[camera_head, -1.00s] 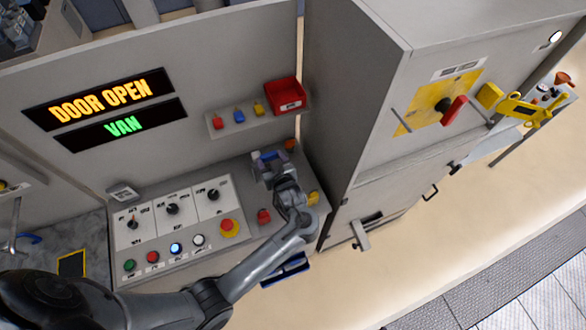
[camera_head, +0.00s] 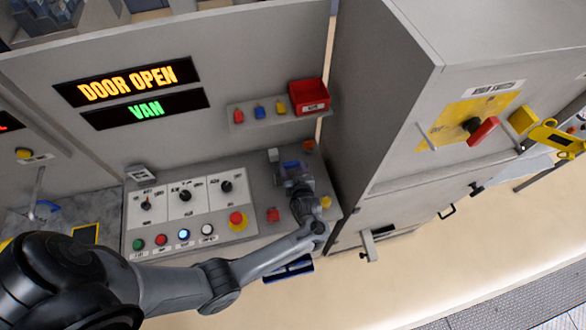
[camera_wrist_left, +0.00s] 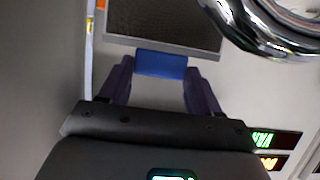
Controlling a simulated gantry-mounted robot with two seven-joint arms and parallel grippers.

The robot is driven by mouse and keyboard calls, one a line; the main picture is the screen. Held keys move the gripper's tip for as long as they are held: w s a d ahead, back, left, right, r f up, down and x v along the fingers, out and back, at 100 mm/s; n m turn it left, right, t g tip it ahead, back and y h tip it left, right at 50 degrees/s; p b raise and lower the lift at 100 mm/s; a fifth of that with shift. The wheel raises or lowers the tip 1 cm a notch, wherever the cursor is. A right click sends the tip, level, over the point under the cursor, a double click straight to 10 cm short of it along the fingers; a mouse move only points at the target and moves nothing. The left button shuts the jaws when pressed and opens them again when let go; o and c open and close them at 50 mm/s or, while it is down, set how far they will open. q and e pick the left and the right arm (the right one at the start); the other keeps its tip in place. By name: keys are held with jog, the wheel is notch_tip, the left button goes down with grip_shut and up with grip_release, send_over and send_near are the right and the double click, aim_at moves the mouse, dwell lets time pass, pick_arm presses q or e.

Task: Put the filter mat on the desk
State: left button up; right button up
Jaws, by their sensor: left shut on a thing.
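My left gripper (camera_head: 292,167) is over the right part of the grey control desk (camera_head: 262,180), in front of the small red bin's shelf. In the left wrist view, my left gripper (camera_wrist_left: 160,75) is shut on the blue tab (camera_wrist_left: 160,64) of the filter mat (camera_wrist_left: 165,22), a dark mesh panel in a light frame. The panel extends beyond the fingertips and is cut off by the frame's top. In the head view only a bluish patch shows at the fingertips; the panel cannot be made out there. I cannot tell whether it touches anything. My right gripper is out of view.
Knobs, coloured buttons and a red-and-yellow stop button (camera_head: 237,219) cover the desk's left part. A red bin (camera_head: 309,96) stands on the shelf behind. A tall grey cabinet (camera_head: 385,110) rises close on the right. A chrome curved part (camera_wrist_left: 270,25) is near the mat in the wrist view.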

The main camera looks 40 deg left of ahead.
pick_arm(q)
jog(key=shift+f, duration=0.2)
jog(key=o, duration=1.3)
jog(key=shift+o, duration=0.2)
jog(key=shift+r, duration=0.1)
